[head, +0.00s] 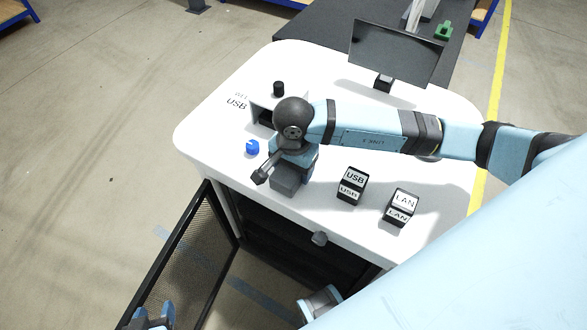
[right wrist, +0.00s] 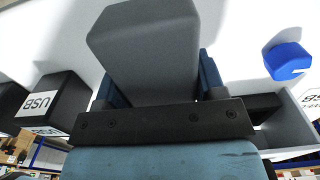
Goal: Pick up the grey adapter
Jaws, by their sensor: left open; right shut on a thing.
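The grey adapter (head: 289,177) is a dark grey block at the front left part of the white table top, below the end of my right arm. In the right wrist view the grey adapter (right wrist: 145,45) fills the space between the two blue fingers of my right gripper (right wrist: 157,78), which is shut on it. In the head view this gripper (head: 291,160) is partly hidden by its own wrist. I cannot tell whether the adapter touches the table. My left gripper (head: 149,318) is open and empty at the bottom left edge of the head view, low beside the mesh door.
The white table (head: 215,120) carries a USB box (head: 353,184), a LAN box (head: 399,207), a blue piece (head: 252,147), a black cylinder (head: 278,88) and a monitor (head: 397,52). A mesh door (head: 185,255) stands open below the front edge.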

